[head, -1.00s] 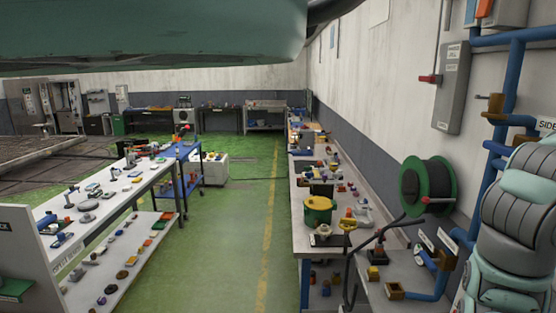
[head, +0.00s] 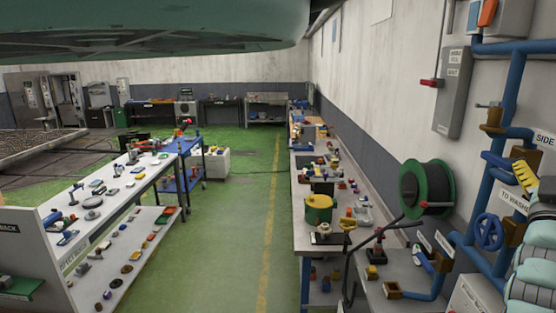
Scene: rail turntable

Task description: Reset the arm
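My gripper is not in the head view. Part of my own arm (head: 535,262), pale teal with grey bands, shows at the lower right edge, in front of the blue pipes. A teal part of my own body also fills the top left of the view. Whether the gripper holds anything is hidden.
A long bench (head: 303,236) with many small items runs along the right wall. A two-level table (head: 112,192) stands at left, a blue cart (head: 188,178) behind it. A hose reel (head: 427,190) and blue pipes (head: 513,80) are at right. The green floor (head: 225,240) between is clear.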

